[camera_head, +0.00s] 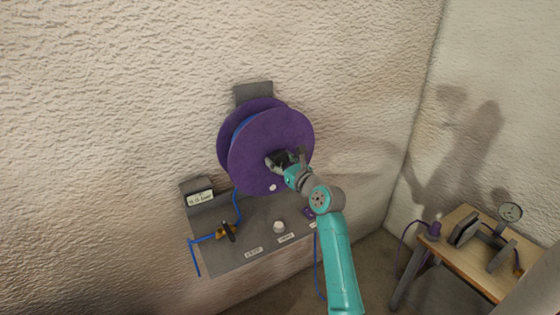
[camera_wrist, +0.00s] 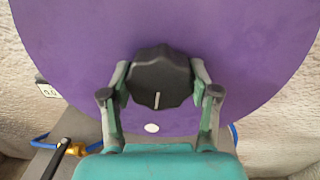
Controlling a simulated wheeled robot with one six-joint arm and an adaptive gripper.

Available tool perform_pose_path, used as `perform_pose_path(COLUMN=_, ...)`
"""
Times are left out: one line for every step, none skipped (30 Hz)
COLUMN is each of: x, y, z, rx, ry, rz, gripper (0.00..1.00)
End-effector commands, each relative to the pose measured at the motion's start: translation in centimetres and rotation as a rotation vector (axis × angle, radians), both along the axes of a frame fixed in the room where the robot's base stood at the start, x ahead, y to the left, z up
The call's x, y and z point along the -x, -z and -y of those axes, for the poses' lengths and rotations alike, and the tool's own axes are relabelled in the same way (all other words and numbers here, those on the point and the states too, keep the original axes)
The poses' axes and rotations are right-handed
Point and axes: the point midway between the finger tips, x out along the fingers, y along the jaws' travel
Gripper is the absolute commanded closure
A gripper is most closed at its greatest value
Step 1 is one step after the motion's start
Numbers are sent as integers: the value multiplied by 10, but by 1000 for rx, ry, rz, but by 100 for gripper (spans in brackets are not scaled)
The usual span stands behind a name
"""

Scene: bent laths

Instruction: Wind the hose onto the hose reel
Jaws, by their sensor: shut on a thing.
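The purple hose reel (camera_head: 272,128) is mounted on the textured wall, with two round flanges. Blue hose (camera_head: 236,207) shows between the flanges and runs below the reel past a brass valve with a black lever (camera_head: 226,232). My gripper (camera_head: 283,160) is at the front of the reel. In the wrist view my gripper (camera_wrist: 160,88) is shut on a black lobed knob (camera_wrist: 160,75) with a white mark, in front of the purple flange (camera_wrist: 240,30). A white dot (camera_wrist: 152,128) lies on the flange below the knob. How much hose is wound is hidden by the flanges.
A grey panel (camera_head: 228,258) under the reel carries labels, a white knob (camera_head: 279,227) and a small purple part (camera_head: 308,212). A gauge display (camera_head: 200,199) stands at its left. A wooden bench (camera_head: 480,270) with a dial gauge (camera_head: 510,212) stands at the right.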

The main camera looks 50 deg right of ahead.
Motion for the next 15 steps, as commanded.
perform_pose_path(x=0, y=2, z=0, rx=-2, ry=0, rz=-3, gripper=100)
perform_pose_path(x=0, y=2, z=0, rx=-2, ry=0, rz=-3, gripper=100)
perform_pose_path(x=0, y=2, z=0, rx=-2, ry=0, rz=-4, gripper=100)
perform_pose_path(x=0, y=2, z=0, rx=-2, ry=-1, rz=-4, gripper=100)
perform_pose_path(x=0, y=2, z=0, rx=-1, ry=-1, rz=-4, gripper=100)
perform_pose_path(x=0, y=2, z=0, rx=-1, ry=-1, rz=-4, gripper=100)
perform_pose_path(x=0, y=2, z=0, rx=-1, ry=-1, rz=-4, gripper=100)
perform_pose_path(x=0, y=2, z=0, rx=-1, ry=-1, rz=-4, gripper=100)
perform_pose_path(x=0, y=2, z=0, rx=-1, ry=-1, rz=-4, gripper=32)
perform_pose_path(x=0, y=2, z=0, rx=-1, ry=-1, rz=-4, gripper=24)
perform_pose_path(x=0, y=2, z=0, rx=-1, ry=-1, rz=-4, gripper=17)
perform_pose_path(x=0, y=2, z=0, rx=-1, ry=-1, rz=-3, gripper=14)
perform_pose_path(x=0, y=2, z=0, rx=-1, ry=-1, rz=-3, gripper=14)
perform_pose_path(x=0, y=1, z=0, rx=0, ry=-1, rz=-3, gripper=14)
perform_pose_path(x=0, y=1, z=0, rx=1, ry=-1, rz=-2, gripper=14)
